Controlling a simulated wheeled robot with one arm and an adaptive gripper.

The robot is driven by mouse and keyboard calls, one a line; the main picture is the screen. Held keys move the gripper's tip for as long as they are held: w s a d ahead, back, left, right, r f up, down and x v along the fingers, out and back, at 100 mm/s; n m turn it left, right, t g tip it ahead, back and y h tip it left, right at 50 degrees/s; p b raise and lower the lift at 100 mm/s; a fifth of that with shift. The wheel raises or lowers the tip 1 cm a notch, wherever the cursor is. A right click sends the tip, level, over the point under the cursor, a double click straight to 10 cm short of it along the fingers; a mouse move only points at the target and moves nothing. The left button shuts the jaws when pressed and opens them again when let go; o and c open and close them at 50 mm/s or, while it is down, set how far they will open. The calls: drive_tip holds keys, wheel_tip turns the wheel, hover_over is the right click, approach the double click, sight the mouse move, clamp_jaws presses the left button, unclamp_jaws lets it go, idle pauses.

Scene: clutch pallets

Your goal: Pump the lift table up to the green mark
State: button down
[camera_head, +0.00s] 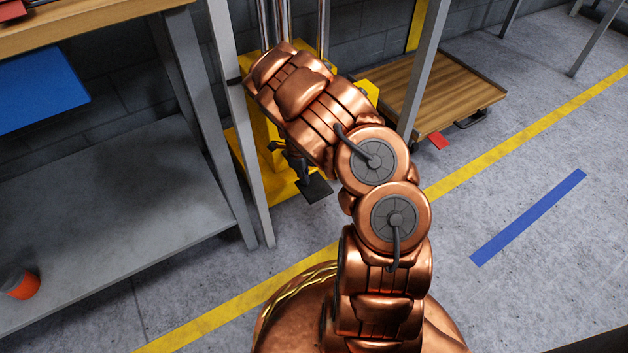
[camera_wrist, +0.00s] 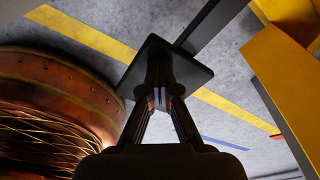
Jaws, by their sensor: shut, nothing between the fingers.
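A black foot pedal (camera_head: 316,189) sits low beside the yellow body (camera_head: 262,165) of the lift. In the wrist view the pedal is a dark square plate (camera_wrist: 190,72) on a dark lever (camera_wrist: 212,25). My gripper (camera_wrist: 160,97) is shut and empty, with its fingertips over the pedal plate; I cannot tell whether they touch it. In the head view my arm hides most of the lift body. A wooden deck (camera_head: 455,85) stands low to the right, with a red pedal (camera_head: 438,140) at its near edge. I see no green mark.
A grey metal table leg (camera_head: 243,150) stands close left of the yellow body, and another leg (camera_head: 424,65) stands to its right. A lower grey shelf (camera_head: 110,220) fills the left. Floor with a blue stripe (camera_head: 528,217) is clear at right.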

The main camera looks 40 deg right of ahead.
wheel_tip(320, 180, up, 12)
drive_tip(key=w, duration=0.1)
drive_tip(key=shift+a+f, duration=0.15)
drive_tip(key=shift+a, duration=0.15)
idle(1.1)
